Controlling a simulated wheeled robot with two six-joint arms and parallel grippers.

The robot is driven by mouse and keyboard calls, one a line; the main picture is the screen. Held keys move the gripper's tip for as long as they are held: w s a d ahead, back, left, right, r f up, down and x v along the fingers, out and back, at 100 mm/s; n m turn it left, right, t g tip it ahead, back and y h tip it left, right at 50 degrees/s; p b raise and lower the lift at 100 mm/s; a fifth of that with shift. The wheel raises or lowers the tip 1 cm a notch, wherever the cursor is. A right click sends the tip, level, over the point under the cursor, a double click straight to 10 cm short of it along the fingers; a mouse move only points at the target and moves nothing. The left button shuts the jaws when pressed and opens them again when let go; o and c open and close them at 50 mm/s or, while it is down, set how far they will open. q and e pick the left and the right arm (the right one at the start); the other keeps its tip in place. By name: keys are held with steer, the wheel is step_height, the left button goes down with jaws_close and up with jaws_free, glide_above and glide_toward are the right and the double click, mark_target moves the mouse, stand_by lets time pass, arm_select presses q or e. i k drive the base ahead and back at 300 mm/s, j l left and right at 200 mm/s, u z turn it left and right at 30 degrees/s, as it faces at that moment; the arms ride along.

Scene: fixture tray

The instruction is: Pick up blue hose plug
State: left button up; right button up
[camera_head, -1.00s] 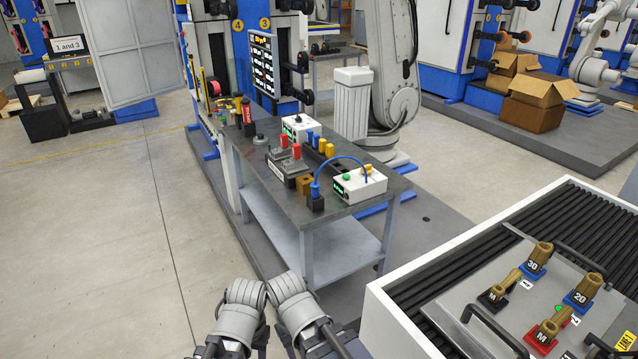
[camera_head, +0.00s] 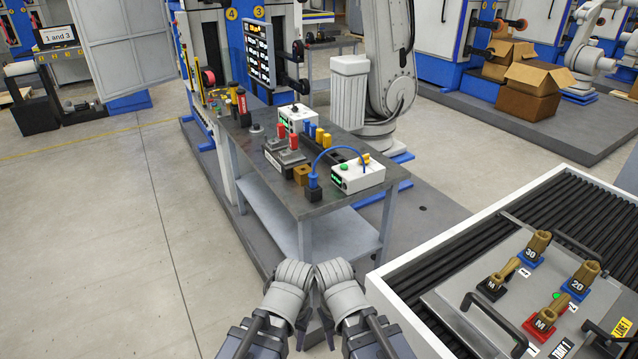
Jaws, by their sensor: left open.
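The blue hose plug (camera_head: 313,181) stands upright in a small black block at the near corner of the grey workbench (camera_head: 322,203). A blue hose (camera_head: 340,149) arches from it to the white box (camera_head: 357,177) with green and yellow parts. My left gripper (camera_head: 254,338) is low in the picture, in front of the bench and well apart from the plug. It is open, with nothing seen in it; its fingers are hard to make out. My right arm (camera_head: 345,293) is beside it, bent the same way. Its jaws do not show clearly.
Red-topped grey units (camera_head: 283,152), a brown block (camera_head: 301,175) and yellow and blue cylinders (camera_head: 326,141) stand behind the plug. A roller conveyor (camera_head: 440,285) with a fixture tray (camera_head: 455,300) is close on the right. The floor (camera_head: 90,240) on the left is clear.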

mark_target(313, 178)
steer(key=i+j, duration=0.55)
steer(key=j, duration=0.25)
steer(key=i+j+z, duration=0.2)
steer(key=i+j, duration=0.15)
steer(key=j, duration=0.2)
steer(key=z, duration=1.15)
